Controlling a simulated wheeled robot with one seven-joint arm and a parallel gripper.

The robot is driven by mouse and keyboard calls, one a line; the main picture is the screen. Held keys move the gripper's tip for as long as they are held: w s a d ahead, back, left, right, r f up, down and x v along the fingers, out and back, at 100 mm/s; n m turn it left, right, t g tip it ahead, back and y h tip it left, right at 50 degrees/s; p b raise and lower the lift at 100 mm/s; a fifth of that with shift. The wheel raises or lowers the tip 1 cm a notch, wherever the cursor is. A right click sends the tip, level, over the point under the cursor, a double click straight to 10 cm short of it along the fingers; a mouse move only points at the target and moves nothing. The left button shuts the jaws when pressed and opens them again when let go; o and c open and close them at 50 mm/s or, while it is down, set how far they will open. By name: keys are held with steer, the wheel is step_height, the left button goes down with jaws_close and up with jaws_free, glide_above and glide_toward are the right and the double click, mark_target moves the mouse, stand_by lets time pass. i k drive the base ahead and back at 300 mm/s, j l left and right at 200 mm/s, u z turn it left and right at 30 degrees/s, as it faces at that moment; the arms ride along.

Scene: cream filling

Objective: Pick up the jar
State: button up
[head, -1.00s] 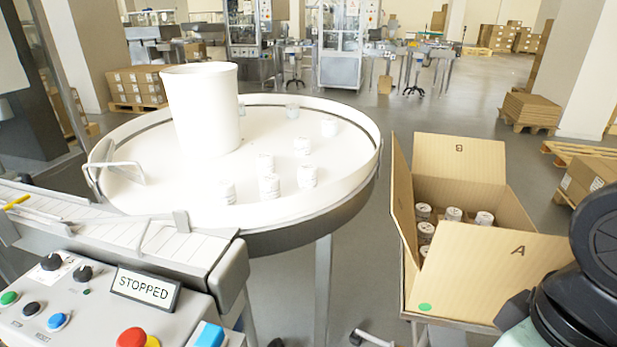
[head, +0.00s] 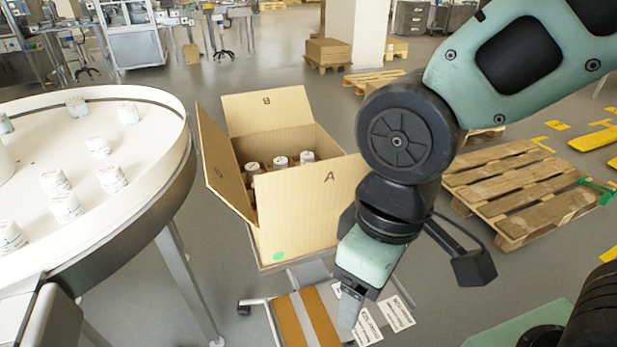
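Several white jars stand on the round white turntable (head: 178,105) at the left, one of them a jar (head: 112,178) near its right rim. More jars (head: 281,161) with pale lids stand inside the open cardboard box (head: 305,215) in the middle. My gripper (head: 349,318) points down in front of the box, to the right of the turntable and apart from all the jars. Its fingers look close together and partly overlap the papers behind them, so I cannot tell whether it is open or shut. No jar shows in it.
Below the box are a brown taped carton (head: 303,318) and printed label sheets (head: 397,313). A wooden pallet (head: 520,190) lies on the floor at the right. Grey floor is clear between turntable and box.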

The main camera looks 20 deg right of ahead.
mark_target(111, 176)
steer(key=i+j+u, duration=0.1)
steer(key=u, duration=0.25)
steer(key=i+j+u, duration=0.15)
steer(key=u, duration=0.25)
steer(key=j, duration=0.1)
